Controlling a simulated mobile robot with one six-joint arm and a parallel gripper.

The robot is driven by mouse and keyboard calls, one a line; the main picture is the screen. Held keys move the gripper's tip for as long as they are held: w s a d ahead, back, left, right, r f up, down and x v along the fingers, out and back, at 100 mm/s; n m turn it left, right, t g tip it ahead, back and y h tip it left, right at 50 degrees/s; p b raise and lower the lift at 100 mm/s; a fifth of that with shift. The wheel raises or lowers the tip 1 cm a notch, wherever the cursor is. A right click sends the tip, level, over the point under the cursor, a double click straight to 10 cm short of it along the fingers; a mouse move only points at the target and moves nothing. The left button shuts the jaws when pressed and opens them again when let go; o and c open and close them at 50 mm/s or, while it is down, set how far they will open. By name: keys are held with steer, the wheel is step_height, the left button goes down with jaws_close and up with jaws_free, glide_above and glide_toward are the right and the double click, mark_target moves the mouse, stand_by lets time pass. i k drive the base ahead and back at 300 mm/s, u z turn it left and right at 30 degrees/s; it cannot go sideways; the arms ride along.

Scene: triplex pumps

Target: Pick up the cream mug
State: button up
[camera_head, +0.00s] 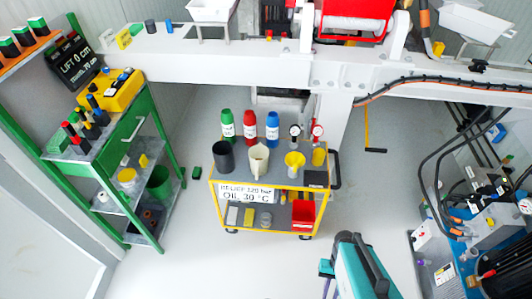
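The cream mug (258,160) stands upright on the top shelf of a yellow-framed cart (230,178) in the middle of the head view. It looks like a tall, pale cup, with a dark grey cup (223,157) to its left and a yellow funnel-like piece (294,163) to its right. Nothing is touching the mug from above. No gripper fingers can be made out in this view. A teal and black shape at the bottom, right of centre, is cut off by the frame edge, and I cannot tell what it is.
Green, red and blue bottles (250,126) stand behind the mug, with gauges (317,131) to their right. A yellow cylinder (319,156) is at the cart's right. A green-framed shelf (155,135) stands left, hose-covered machinery (490,215) right. The floor before the cart is mostly clear.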

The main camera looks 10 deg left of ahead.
mark_target(258, 155)
steer(key=i, duration=0.8)
steer(key=u, duration=0.15)
steer(key=k, duration=0.15)
steer(key=z, duration=0.1)
